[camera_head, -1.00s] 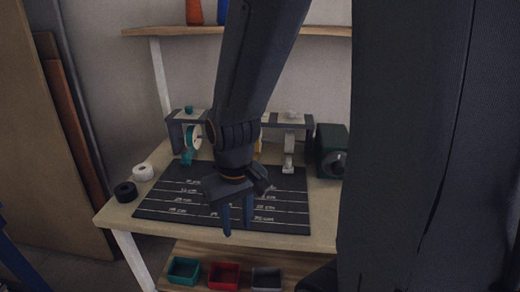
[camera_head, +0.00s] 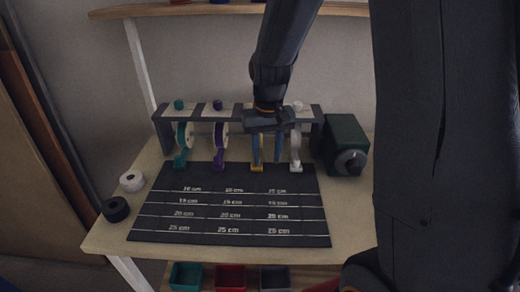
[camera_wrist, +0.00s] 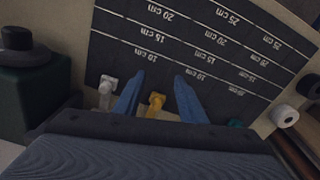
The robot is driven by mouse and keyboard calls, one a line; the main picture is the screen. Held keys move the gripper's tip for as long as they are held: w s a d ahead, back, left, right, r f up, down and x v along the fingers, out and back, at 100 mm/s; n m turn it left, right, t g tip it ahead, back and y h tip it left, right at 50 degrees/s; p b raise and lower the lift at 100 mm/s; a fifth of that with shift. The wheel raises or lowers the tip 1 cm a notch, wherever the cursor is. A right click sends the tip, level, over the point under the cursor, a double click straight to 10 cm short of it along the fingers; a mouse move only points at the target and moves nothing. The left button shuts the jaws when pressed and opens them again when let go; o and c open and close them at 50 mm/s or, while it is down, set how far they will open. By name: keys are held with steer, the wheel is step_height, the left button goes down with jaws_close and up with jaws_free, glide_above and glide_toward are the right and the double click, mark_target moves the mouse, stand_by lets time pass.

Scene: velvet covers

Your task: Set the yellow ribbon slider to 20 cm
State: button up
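The yellow ribbon slider (camera_head: 257,168) sits at the rack's front, at the back edge of the dark mat, above the 10 cm line. It also shows in the wrist view (camera_wrist: 156,101), between my two blue fingers. My gripper (camera_head: 265,162) is open and points down, with one finger on either side of the yellow slider; I see gaps between fingers and slider. The mat (camera_head: 230,207) has white lines marked 10, 15, 20 and 25 cm. The yellow spool is mostly hidden behind my gripper.
The white slider (camera_head: 296,167) is close on the right, with purple (camera_head: 219,165) and teal (camera_head: 180,163) sliders to the left. A green box with a dark knob (camera_head: 346,148) stands right of the rack. White (camera_head: 131,180) and black (camera_head: 115,209) rolls lie left. The mat is clear.

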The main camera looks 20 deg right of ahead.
steer(key=shift+m, duration=0.5)
steer(key=w, duration=0.3)
steer(key=w+p, duration=0.1)
steer(key=w, duration=0.3)
steer(key=w+p, duration=0.1)
steer(key=w, duration=0.3)
steer(key=shift+f, duration=0.35)
steer(key=shift+w+f+p, duration=0.2)
steer(key=shift+f+p, duration=1.05)
steer(key=shift+f, duration=2.65)
jaws_close()
